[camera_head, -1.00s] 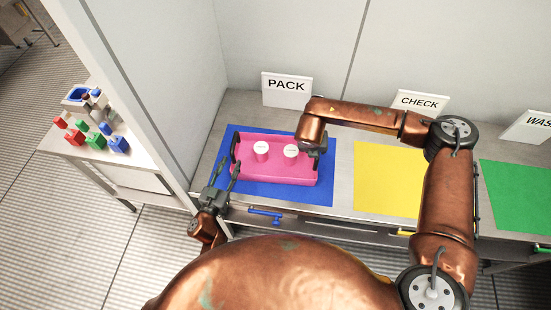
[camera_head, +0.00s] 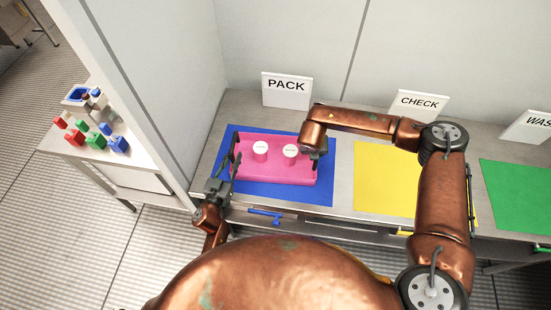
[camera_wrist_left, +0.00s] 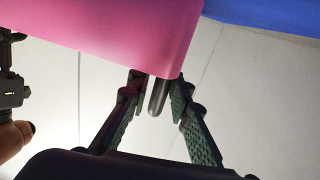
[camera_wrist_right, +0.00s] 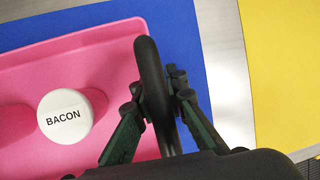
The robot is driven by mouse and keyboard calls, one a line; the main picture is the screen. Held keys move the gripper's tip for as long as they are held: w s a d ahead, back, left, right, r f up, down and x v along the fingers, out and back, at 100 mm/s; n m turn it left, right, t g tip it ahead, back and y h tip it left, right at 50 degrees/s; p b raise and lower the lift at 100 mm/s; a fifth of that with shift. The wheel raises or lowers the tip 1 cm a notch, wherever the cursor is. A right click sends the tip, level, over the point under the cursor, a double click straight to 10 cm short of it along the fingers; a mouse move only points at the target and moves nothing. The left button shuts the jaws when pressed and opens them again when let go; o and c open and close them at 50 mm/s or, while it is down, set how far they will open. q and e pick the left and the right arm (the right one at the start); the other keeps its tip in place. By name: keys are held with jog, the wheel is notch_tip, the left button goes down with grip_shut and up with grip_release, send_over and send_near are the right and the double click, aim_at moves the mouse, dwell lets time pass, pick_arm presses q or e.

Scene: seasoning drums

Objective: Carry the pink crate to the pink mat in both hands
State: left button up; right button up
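The pink crate (camera_head: 270,178) rests level on the blue mat (camera_head: 326,193), with a dark handle at each end. Two white-lidded drums stand in it; the right one (camera_wrist_right: 64,116) reads BACON. My left gripper (camera_wrist_left: 157,85) is open at the crate's left end, with the dark left handle (camera_wrist_left: 158,97) between its fingers. My right gripper (camera_wrist_right: 157,95) is open around the right handle (camera_wrist_right: 152,70), its fingers on either side. In the head view the right forearm hides part of the crate's right end. No pink mat shows in view.
A yellow mat (camera_head: 375,180) and a green mat (camera_head: 520,195) lie to the right on the same counter. Signs PACK (camera_head: 287,90) and CHECK (camera_head: 420,103) stand behind. A partition wall rises at the left. Small coloured items (camera_head: 95,140) sit on a side table beyond it.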

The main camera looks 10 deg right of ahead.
pick_arm(q)
grip_shut()
pick_arm(e)
jog(key=shift+a, duration=0.1)
grip_shut()
pick_arm(q)
jog(key=shift+d, duration=0.1)
jog(key=shift+d, duration=0.1)
pick_arm(e)
jog(key=shift+a, duration=0.1)
pick_arm(q)
jog(key=shift+r, duration=0.15)
pick_arm(e)
jog(key=shift+r, duration=0.15)
